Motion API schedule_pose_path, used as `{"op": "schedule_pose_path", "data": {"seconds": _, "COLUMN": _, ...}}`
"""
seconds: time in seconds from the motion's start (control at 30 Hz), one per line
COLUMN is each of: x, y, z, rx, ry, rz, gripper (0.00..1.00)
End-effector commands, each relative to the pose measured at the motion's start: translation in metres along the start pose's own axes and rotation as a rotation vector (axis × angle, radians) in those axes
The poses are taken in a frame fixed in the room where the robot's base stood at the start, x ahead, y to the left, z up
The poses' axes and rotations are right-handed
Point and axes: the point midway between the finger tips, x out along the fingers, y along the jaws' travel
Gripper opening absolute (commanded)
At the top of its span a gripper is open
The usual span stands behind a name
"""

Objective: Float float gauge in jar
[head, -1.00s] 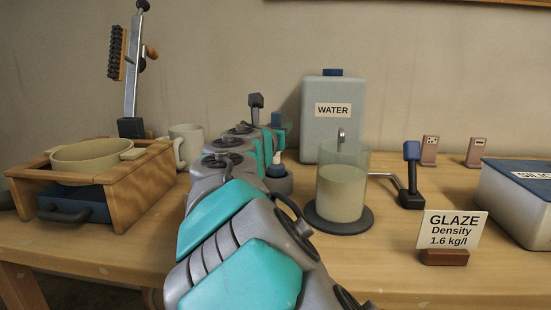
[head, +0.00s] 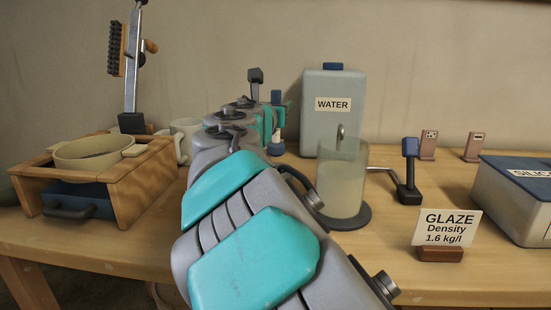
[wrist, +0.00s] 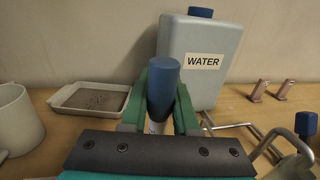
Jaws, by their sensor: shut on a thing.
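A metal hook shows at the jar's rim.
A water container (head: 333,125) stands behind the jar. A blue-topped handle (head: 410,172) with a metal rod is right of the jar. A glaze density sign (head: 447,230) stands in front. A wooden frame with a bowl (head: 95,155) and a mug (head: 186,135) are left.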

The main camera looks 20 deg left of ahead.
Motion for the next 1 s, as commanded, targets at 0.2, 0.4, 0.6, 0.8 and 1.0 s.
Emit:
{"op": "schedule_pose_path", "data": {"seconds": 0.2, "x": 0.0, "y": 0.001, "z": 0.01, "rx": 0.0, "ry": -0.001, "rz": 0.003, "gripper": 0.0}}
{"op": "schedule_pose_path", "data": {"seconds": 0.4, "x": 0.0, "y": 0.001, "z": 0.02, "rx": 0.002, "ry": -0.002, "rz": 0.003, "gripper": 0.0}}
{"op": "schedule_pose_path", "data": {"seconds": 0.6, "x": 0.0, "y": 0.0, "z": 0.025, "rx": 0.001, "ry": -0.002, "rz": 0.001, "gripper": 0.0}}
{"op": "schedule_pose_path", "data": {"seconds": 0.8, "x": 0.0, "y": 0.0, "z": 0.026, "rx": 0.0, "ry": -0.002, "rz": 0.001, "gripper": 0.0}}
{"op": "schedule_pose_path", "data": {"seconds": 1.0, "x": -0.001, "y": 0.001, "z": 0.033, "rx": 0.001, "ry": -0.002, "rz": 0.002, "gripper": 0.0}}
